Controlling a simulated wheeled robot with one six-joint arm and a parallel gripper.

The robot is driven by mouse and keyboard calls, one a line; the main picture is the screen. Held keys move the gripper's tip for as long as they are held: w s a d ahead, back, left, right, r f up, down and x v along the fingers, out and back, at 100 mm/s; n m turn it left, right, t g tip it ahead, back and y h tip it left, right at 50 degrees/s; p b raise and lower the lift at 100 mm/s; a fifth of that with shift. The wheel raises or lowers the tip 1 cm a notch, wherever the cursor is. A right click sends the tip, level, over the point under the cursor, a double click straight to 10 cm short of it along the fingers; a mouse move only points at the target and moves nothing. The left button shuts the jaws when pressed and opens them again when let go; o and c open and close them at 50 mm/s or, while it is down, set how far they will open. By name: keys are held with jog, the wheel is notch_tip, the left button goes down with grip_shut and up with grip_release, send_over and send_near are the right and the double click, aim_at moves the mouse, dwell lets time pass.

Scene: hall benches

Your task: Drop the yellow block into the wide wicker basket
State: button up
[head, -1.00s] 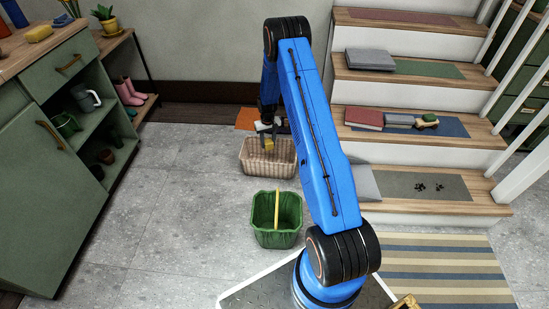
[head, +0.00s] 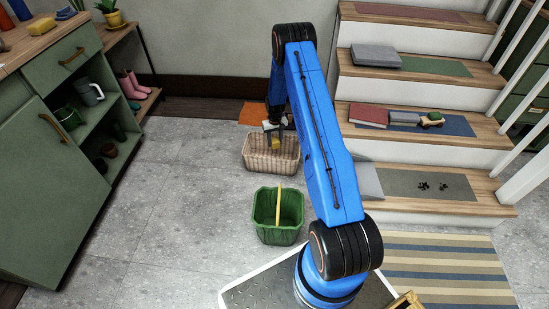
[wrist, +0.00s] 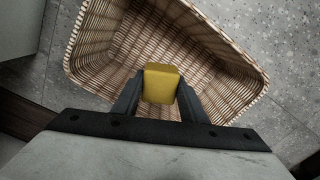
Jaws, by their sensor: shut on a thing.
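The yellow block (wrist: 160,84) is held between the two fingers of my gripper (wrist: 158,92), which is shut on it. In the head view the block (head: 275,144) shows small below my gripper (head: 273,127), over the wicker basket. The wide wicker basket (head: 258,161) stands on the grey floor near the back wall. In the wrist view the basket (wrist: 88,62) spreads behind and around the block, and its inside looks empty where it shows. The block appears above the basket's opening; its exact height over the bottom is hard to tell.
A green basket (head: 260,224) with a yellow handle stands on the floor in front of the wicker one. Stairs (head: 440,149) with books and a toy rise at right. A green cabinet (head: 45,200) stands at left. Open floor (head: 180,210) lies between.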

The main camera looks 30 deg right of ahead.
jog(key=shift+f, duration=0.1)
jog(key=o, duration=1.1)
jog(key=shift+o, duration=0.2)
notch_tip(320, 180, up, 17)
jog(key=shift+r, duration=0.2)
